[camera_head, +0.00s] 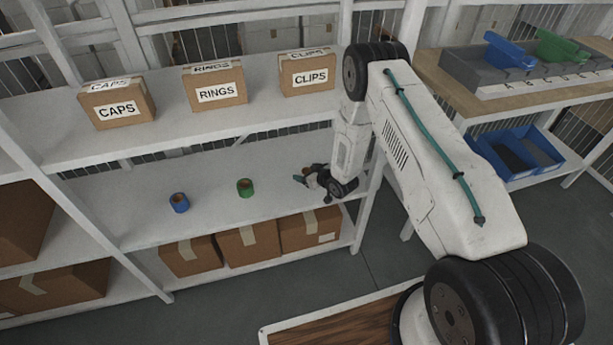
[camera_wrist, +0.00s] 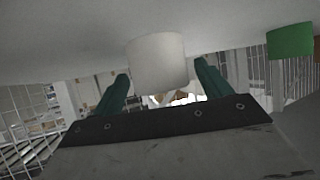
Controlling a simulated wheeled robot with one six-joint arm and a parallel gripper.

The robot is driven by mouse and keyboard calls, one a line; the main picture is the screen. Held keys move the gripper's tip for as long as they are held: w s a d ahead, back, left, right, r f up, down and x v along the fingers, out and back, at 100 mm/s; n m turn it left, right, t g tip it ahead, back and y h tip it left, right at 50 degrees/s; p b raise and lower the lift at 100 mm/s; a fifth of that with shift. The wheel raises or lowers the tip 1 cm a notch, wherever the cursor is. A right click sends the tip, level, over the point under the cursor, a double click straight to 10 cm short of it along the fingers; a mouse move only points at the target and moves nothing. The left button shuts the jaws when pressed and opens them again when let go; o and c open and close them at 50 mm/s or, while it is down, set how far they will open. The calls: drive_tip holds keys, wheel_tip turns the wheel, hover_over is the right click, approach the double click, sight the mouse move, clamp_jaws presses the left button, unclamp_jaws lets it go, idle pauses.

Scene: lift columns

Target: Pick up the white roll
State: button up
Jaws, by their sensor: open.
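The white roll (camera_wrist: 158,60) stands in the middle of the wrist view, against the pale shelf surface that fills the top of that picture. My gripper (camera_wrist: 161,72) is open, with one dark green finger on either side of the roll's lower part. A narrow gap shows between the roll and each finger. In the head view my gripper (camera_head: 308,178) is low over the right end of the middle shelf (camera_head: 215,205). The roll is hard to make out there, largely hidden by the gripper.
A green roll (camera_head: 245,187) and a blue roll (camera_head: 179,202) stand to the left on the same shelf. The green roll (camera_wrist: 290,42) also shows in the wrist view. Boxes labelled CAPS (camera_head: 118,107), RINGS (camera_head: 215,90) and CLIPS (camera_head: 307,75) sit above. A shelf post (camera_head: 371,195) is close right.

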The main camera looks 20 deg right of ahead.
drive_tip(key=shift+w+a, duration=0.1)
drive_tip(key=shift+a, duration=0.05)
drive_tip(key=c, duration=1.1)
